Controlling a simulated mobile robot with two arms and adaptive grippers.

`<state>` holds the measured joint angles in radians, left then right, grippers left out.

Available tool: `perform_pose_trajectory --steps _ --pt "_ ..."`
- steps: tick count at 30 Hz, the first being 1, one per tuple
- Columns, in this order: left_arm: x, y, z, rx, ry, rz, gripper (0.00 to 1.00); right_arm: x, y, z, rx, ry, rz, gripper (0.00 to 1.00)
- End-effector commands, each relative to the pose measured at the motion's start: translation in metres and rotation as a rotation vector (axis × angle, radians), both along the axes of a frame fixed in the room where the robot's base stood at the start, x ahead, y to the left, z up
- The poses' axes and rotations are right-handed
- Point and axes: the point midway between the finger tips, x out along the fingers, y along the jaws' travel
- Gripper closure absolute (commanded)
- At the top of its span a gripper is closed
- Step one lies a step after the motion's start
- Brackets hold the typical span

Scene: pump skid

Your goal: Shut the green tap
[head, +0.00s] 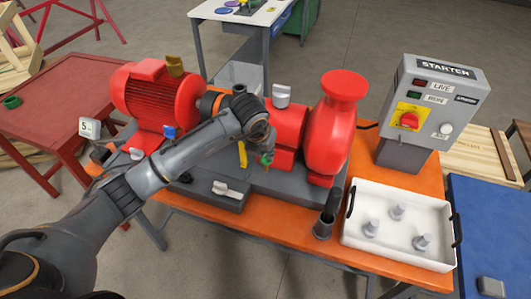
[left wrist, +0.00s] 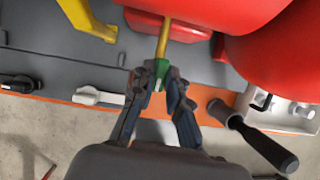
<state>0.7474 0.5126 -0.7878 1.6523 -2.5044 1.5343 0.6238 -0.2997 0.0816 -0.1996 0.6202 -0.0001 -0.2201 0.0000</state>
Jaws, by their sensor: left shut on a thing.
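The green tap (head: 265,160) is on the front of the red pump, low on the skid, just below my left gripper (head: 262,143). In the left wrist view the green tap (left wrist: 160,72) sits at the end of a thin brass pipe (left wrist: 163,40). My left gripper (left wrist: 161,84) has its two fingers on either side of the tap and is shut on it. The fingers hide part of the tap's handle. My right gripper is in neither view.
The red pump (head: 329,137) stands close behind the tap. A white tray (head: 397,254) with three metal fittings and a grey starter box (head: 428,100) are on the orange bench.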

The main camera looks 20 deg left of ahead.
Motion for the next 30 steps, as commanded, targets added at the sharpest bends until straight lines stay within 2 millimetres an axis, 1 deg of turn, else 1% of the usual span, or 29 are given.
perform_pose_trajectory --steps 1,8,15,24,30 --pt "0.001 0.001 -0.003 0.001 -0.003 -0.024 1.0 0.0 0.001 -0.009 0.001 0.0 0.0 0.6" --pt "0.002 0.003 -0.005 0.003 -0.005 -0.197 1.0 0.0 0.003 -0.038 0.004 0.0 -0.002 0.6" --pt "0.003 0.004 -0.005 0.001 -0.006 -0.423 1.0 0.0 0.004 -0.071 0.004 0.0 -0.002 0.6" --pt "0.004 0.005 -0.004 0.0 -0.006 -0.707 1.0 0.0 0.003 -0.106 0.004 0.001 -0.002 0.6" --pt "0.005 0.005 -0.002 -0.001 -0.006 -0.896 1.0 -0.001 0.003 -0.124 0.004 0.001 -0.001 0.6"
